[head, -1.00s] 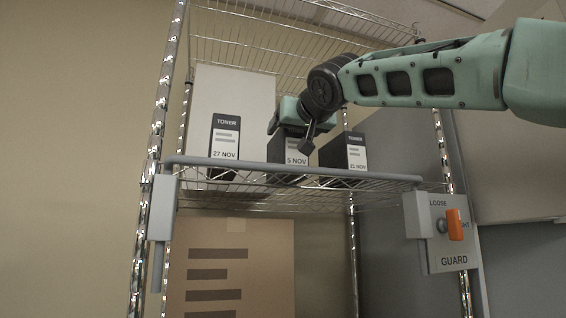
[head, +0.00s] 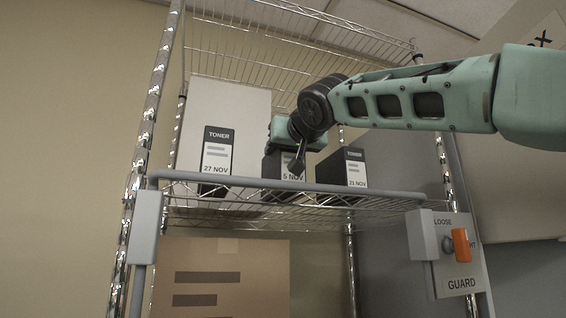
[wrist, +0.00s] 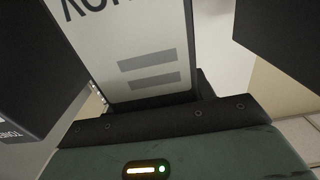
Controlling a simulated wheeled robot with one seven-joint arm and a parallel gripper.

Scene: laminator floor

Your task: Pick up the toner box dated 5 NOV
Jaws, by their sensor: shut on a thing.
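The toner box dated 5 NOV (head: 291,172) is black with a pale label and sits in the middle of three boxes on the wire shelf. My gripper (head: 284,152) is over its top and shut on it. I cannot tell whether the box is clear of the shelf. A dark wrist part hides its upper front. In the wrist view its label (wrist: 150,60) shows upside down, close to my gripper's dark edge. The 27 NOV toner box (head: 216,160) stands to the left. The 21 NOV box (head: 350,172) stands to the right, apart from it.
A grey guard bar (head: 390,193) runs along the shelf's front edge, low before the boxes. A GUARD plate (head: 461,283) with an orange handle (head: 460,245) is at right; LOOSE is readable. A white panel (head: 255,105) stands behind the boxes. Wire mesh lies above.

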